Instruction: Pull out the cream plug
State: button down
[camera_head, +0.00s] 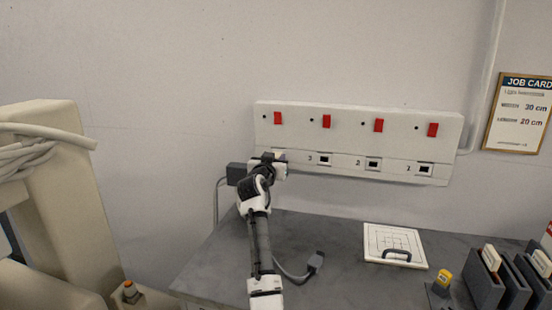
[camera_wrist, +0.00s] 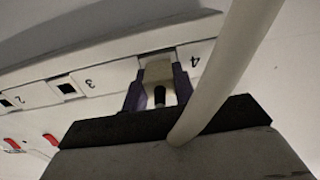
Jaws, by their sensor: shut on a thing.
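The cream plug (camera_wrist: 158,70) is at the socket marked 4 in the wrist view, at the panel's face. My gripper (camera_wrist: 158,88) is shut on it, with a dark finger on each side. A thick pale cable (camera_wrist: 225,70) crosses in front of the gripper there. In the head view my gripper (camera_head: 273,160) is at the left end of the white socket panel (camera_head: 390,152) and mostly hides the plug and socket 4. I cannot tell how deep the plug sits.
Sockets 3 (camera_head: 325,160), 2 (camera_head: 373,164) and 1 (camera_head: 425,170) look empty, with red switches (camera_head: 326,121) above. A white board with a handle (camera_head: 395,238) and dark racks (camera_head: 484,283) are to the right.

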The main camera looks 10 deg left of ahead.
jog(key=shift+s, duration=0.15)
jog(key=shift+s+a, duration=0.15)
jog(key=shift+s, duration=2.7)
